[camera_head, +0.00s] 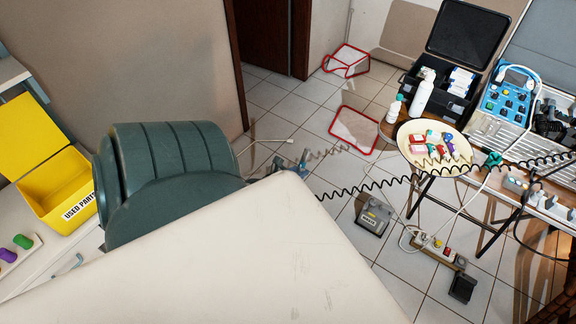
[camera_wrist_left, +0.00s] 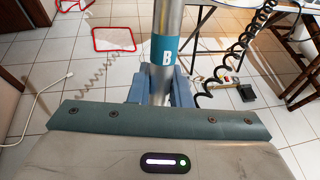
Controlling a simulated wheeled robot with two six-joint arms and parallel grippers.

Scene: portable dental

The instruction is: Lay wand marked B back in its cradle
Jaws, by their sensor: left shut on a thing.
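In the left wrist view, the wand marked B (camera_wrist_left: 165,22) is a metal tube with a teal band and a white letter B. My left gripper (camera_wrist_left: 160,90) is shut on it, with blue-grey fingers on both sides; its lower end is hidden. In the head view, only a small blue-grey part of my left gripper (camera_head: 290,163) shows beyond a large pale surface, and I cannot make out the wand there. A white rail (camera_head: 545,205) with several grey holders runs along the table's front edge at right; which one is B's cradle cannot be read. My right gripper is not in view.
A round tray (camera_head: 408,150) with coloured pieces, white bottles (camera_head: 423,95) and a black case (camera_head: 470,38) stand at right. A black coiled cord (camera_head: 360,188) hangs across. A grey box (camera_head: 374,216) sits on the floor.

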